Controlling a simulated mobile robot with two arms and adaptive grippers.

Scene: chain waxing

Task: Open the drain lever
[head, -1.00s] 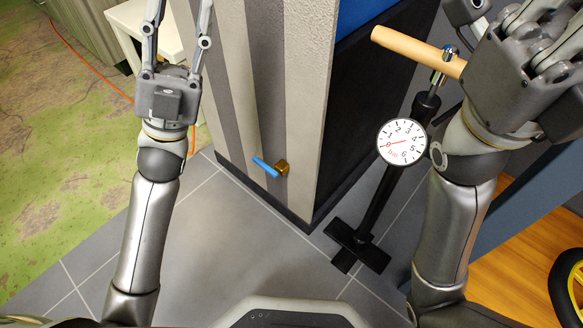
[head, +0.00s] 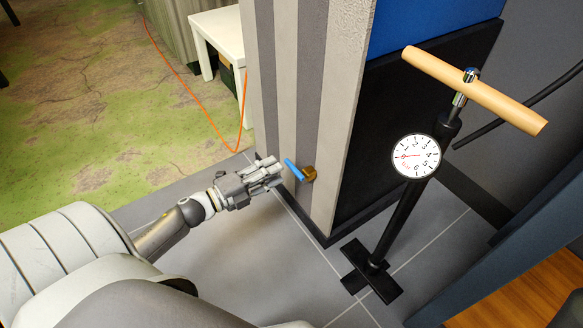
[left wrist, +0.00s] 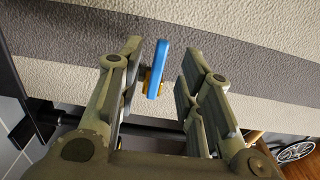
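The drain lever (head: 294,170) is a blue handle on a brass valve (head: 309,174), low on the grey striped wall. My left gripper (head: 276,168) is just left of the lever, with its fingers pointing at it. My right gripper is out of view.
A floor pump with a wooden handle (head: 475,90) and a round gauge (head: 416,156) stands right of the wall corner. A white table (head: 218,32) and an orange cable (head: 190,92) are at the back left. Grey tiled floor (head: 275,250) is clear in front.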

